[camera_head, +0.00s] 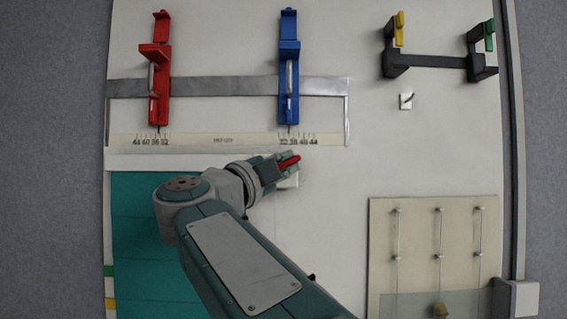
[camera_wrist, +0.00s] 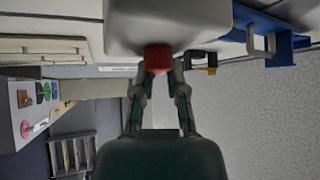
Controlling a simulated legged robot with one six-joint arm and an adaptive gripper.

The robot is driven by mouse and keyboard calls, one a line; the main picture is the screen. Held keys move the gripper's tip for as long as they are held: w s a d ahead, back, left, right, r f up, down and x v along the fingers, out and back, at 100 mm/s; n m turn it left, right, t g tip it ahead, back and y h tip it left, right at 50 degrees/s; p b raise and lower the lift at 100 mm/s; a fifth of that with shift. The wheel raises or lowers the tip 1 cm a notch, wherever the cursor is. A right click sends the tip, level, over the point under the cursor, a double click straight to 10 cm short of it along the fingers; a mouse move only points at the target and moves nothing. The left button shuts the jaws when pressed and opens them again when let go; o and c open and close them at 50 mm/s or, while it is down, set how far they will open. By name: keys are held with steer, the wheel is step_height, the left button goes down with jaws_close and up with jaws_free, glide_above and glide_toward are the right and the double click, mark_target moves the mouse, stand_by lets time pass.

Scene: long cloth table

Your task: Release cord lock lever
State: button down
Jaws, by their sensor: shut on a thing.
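A small red piece (camera_head: 289,161), which appears to be the cord lock lever, lies between the fingertips of my gripper (camera_head: 281,164). In the wrist view both fingers of my gripper (camera_wrist: 161,72) press on the red piece (camera_wrist: 158,56) from either side. Its far end meets a pale grey housing (camera_wrist: 165,22). In the head view a white block (camera_head: 290,181) shows just below the fingers; the rest of it is hidden by my gripper. I cannot tell from these views how far the lever is turned.
A red clamp (camera_head: 158,85) and a blue clamp (camera_head: 289,85) stand on a metal rail (camera_head: 215,87) above a ruler strip. A black bracket (camera_head: 435,62) with yellow and green tabs is at upper right. A corded board (camera_head: 420,240) lies at lower right.

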steer(key=shift+f+m+g, duration=0.2)
steer(key=shift+m+g, duration=0.2)
steer(key=shift+m, duration=0.1)
steer(key=c, duration=0.7)
jaws_free()
steer(key=shift+d, duration=0.1)
steer(key=v, duration=1.2)
steer(key=shift+r, duration=0.15)
